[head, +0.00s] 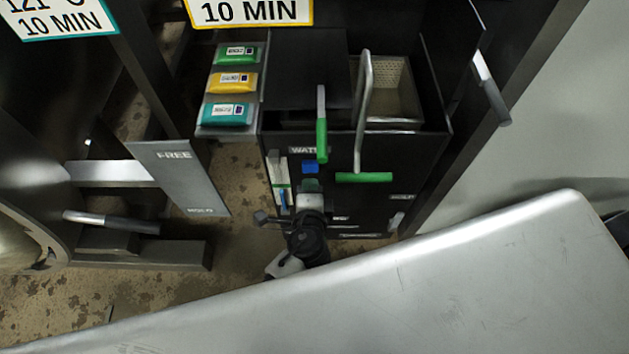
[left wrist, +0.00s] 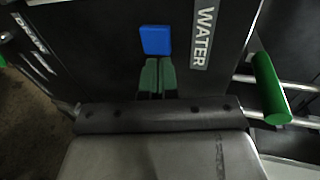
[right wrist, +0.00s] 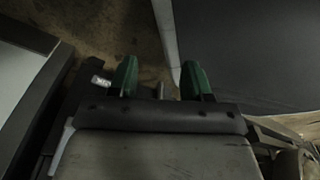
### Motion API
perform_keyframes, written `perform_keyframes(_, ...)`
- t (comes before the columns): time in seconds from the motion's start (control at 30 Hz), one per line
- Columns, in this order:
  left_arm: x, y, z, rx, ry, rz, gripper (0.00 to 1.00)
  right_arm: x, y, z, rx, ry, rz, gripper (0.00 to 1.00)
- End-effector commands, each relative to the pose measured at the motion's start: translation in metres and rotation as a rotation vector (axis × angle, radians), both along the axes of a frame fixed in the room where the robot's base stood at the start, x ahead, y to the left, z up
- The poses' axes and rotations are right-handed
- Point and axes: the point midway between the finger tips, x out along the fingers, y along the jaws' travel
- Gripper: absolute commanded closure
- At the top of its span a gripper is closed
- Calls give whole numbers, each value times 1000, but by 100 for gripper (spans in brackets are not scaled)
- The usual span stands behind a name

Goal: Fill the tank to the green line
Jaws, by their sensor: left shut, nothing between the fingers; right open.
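A blue button (head: 311,167) sits below the WATER label (head: 308,150) on the black machine front; the button (left wrist: 155,40) and label (left wrist: 202,36) also show in the left wrist view. A narrow upright gauge (head: 279,168) stands left of the button, with a green mark and blue low down. My left gripper (head: 311,185) is shut and empty, its green fingertips (left wrist: 158,78) just below the button. I cannot tell whether they touch the panel. My right gripper (right wrist: 160,80) is open and empty, over the floor and away from the machine.
Green-handled levers (head: 322,140) (head: 364,178) stick out right of the button. An open basket (head: 391,90) sits behind them. A rack of coloured packs (head: 232,83) is at upper left. A FREE/HOLD plate (head: 181,176) stands left. A large grey surface (head: 430,275) fills the front.

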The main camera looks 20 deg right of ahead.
Motion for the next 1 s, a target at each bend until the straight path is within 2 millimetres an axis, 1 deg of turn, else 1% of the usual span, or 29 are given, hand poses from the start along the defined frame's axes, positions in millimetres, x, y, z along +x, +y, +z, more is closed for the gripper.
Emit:
perform_keyframes(0.03, -9, 3, 4, -1, 2, 1, 100, -2, 0, 0, 1, 0, 0, 52)
perform_keyframes(0.3, -55, 16, 17, -1, 4, 0, 100, -15, -4, -4, -2, 7, 3, 52)
perform_keyframes(0.43, -70, 20, 21, 1, 4, 0, 100, -18, -5, -5, -2, 8, 3, 52)
perform_keyframes(0.63, -79, 22, 24, 1, 3, 0, 100, -20, -5, -6, -3, 9, 4, 52)
perform_keyframes(1.0, -79, 22, 24, 1, 3, 0, 100, -20, -5, -6, -3, 10, 3, 52)
